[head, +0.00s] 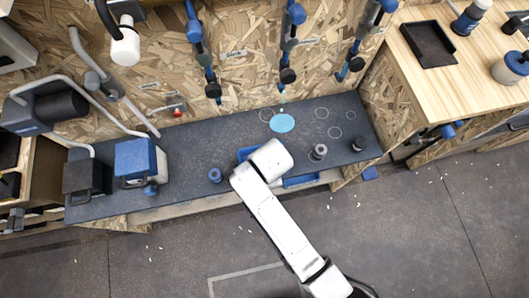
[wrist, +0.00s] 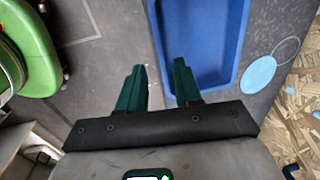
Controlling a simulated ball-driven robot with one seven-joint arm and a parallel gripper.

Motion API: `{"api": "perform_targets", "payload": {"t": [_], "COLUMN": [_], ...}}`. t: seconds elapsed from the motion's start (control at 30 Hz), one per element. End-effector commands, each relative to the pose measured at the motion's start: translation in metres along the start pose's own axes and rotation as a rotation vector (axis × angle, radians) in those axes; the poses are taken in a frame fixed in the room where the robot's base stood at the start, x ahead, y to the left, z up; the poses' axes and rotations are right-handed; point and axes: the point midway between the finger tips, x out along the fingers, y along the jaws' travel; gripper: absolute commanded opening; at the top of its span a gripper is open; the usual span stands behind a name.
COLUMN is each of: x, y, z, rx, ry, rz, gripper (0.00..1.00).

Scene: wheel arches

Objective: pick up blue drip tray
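The blue drip tray (head: 300,181) lies on the dark grey bench, with its middle hidden by my white arm in the head view. In the wrist view the blue tray (wrist: 212,45) shows from above, with its raised rim. My gripper (wrist: 158,68) has two dark green fingers, apart, with no object held between them. The right finger overlaps the tray's left side in the picture. The left finger is over grey surface outside the tray. I cannot tell the height gap or any contact. The head view hides the fingers.
A light blue disc (head: 282,123) lies behind the tray. Blue-handled tools (head: 287,75) hang above. A green rounded object (wrist: 30,45) fills the wrist view's left edge.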

Motion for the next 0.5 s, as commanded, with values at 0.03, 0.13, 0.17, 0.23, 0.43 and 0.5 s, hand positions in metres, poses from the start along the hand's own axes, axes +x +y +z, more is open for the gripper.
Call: {"api": "perform_targets", "payload": {"t": [0.03,0.13,0.17,0.23,0.43,0.5], "x": [0.003,0.007,0.009,0.016,0.043,0.050], "y": [0.000,0.000,-0.001,-0.001,-0.004,-0.004], "z": [0.000,-0.001,-0.001,-0.003,-0.005,-0.005], "rx": [0.000,0.000,0.000,0.000,-0.001,-0.001], "ry": [0.000,0.000,0.000,0.001,0.001,0.001], "rz": [0.001,0.001,0.001,0.003,0.003,0.002], "gripper": [0.34,0.34,0.34,0.34,0.34,0.34]}}
